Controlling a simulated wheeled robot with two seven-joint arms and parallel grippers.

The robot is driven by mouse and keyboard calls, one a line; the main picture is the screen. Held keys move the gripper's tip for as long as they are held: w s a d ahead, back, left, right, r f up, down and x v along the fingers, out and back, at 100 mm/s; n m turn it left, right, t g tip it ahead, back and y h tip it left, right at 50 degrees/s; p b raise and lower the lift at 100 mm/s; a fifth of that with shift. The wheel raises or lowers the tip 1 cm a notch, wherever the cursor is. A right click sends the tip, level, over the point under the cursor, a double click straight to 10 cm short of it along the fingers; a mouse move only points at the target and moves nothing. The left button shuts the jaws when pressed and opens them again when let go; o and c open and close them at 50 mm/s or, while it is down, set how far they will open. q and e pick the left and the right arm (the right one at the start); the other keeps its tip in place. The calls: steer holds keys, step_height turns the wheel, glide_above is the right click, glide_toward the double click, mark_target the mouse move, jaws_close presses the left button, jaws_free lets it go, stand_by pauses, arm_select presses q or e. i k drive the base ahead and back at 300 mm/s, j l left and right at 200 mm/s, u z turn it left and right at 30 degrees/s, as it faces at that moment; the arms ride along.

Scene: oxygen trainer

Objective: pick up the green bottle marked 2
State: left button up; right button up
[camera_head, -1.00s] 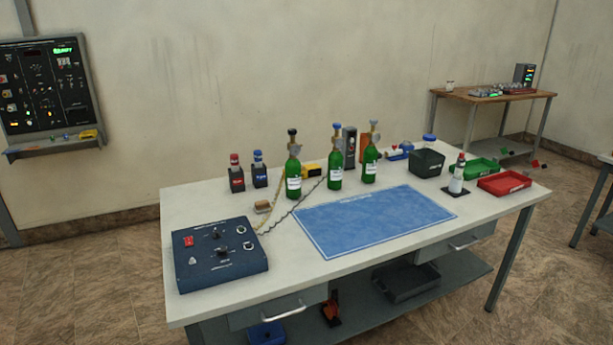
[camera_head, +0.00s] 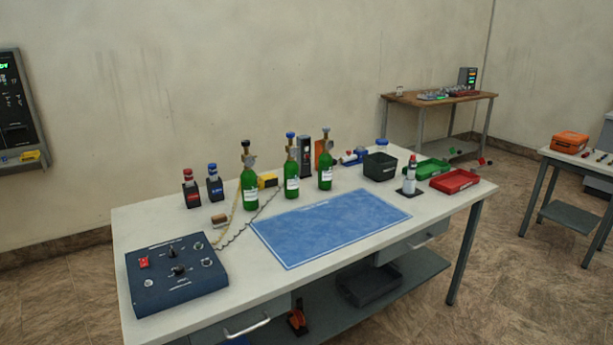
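Three green bottles with white labels stand upright in a row on the white table (camera_head: 190,325), behind the blue mat. The left bottle (camera_head: 250,192) has a black top, the middle bottle (camera_head: 291,180) a blue top, and the right bottle (camera_head: 325,173) a brass valve with a dark blue top. The label markings are too small to read, so I cannot tell which is marked 2. Neither of my grippers shows in the view.
A blue mat (camera_head: 330,225) lies clear in front of the bottles. A dark blue control box (camera_head: 177,275) is at the front left. Red-capped (camera_head: 191,190) and blue-capped (camera_head: 214,184) dark bottles stand left. A black bin (camera_head: 380,167), green tray (camera_head: 432,168) and red tray (camera_head: 455,181) are right.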

mark_target(324, 160)
steer(key=i+l, duration=0.15)
steer(key=l, duration=0.25)
steer(key=i+l, duration=0.15)
steer(key=l, duration=0.3)
steer(key=i+l, duration=0.1)
steer(key=l, duration=0.3)
steer(key=i+l+u, duration=0.1)
steer(key=l, duration=0.35)
steer(key=i+l, duration=0.2)
steer(key=l, duration=0.2)
steer(key=i+l, duration=0.1)
steer(key=l, duration=0.35)
